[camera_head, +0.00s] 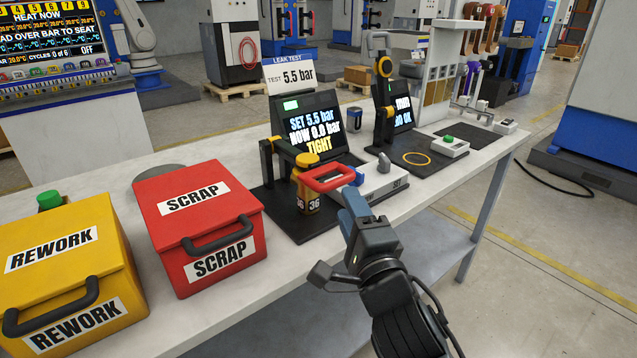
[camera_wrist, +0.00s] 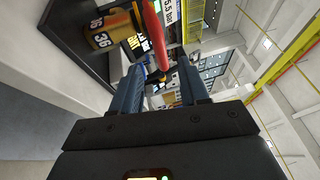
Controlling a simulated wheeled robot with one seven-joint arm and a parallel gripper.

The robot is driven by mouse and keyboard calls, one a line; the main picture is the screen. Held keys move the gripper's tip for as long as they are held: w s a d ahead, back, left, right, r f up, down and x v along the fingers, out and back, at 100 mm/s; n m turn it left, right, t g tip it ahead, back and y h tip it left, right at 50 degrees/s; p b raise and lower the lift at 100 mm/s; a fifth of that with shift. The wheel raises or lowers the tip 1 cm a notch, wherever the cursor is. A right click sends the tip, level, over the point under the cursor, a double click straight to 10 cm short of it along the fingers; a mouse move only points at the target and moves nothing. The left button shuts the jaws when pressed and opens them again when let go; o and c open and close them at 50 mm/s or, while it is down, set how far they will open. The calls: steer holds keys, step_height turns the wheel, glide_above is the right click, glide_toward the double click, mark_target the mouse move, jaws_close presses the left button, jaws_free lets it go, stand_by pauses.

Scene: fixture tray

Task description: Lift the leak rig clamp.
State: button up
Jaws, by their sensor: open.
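The leak rig clamp has a red loop handle (camera_head: 328,177) that sticks out level towards me from a black post and a yellow knob on the leak test rig. A gold cylindrical part marked 36 (camera_head: 308,200) stands under the clamp; it also shows in the wrist view (camera_wrist: 112,30). My gripper (camera_head: 350,190) is open, with its blue fingers just right of the handle's near end. In the wrist view, the red handle (camera_wrist: 154,35) appears between the fingertips of my gripper (camera_wrist: 160,72). Whether the fingers touch it I cannot tell.
The rig's screen (camera_head: 315,130) reads SET 5.5 bar, NOW 0.0 bar, TIGHT. Red SCRAP (camera_head: 165,205) and yellow REWORK (camera_head: 60,245) bins stand left. A second black rig (camera_head: 440,160) stands right.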

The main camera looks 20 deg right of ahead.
mark_target(338, 185)
steer(key=w+p, duration=0.1)
steer(key=w, duration=0.1)
steer(key=w+r+p, duration=0.1)
steer(key=w, duration=0.1)
steer(key=w+p, duration=0.1)
steer(key=w, duration=0.1)
steer(key=shift+w+d+r, duration=0.2)
steer(key=shift+w+d, duration=0.05)
steer(key=shift+w, duration=0.1)
steer(key=shift+w+d+f, duration=0.1)
steer(key=shift+w, duration=0.3)
jaws_close()
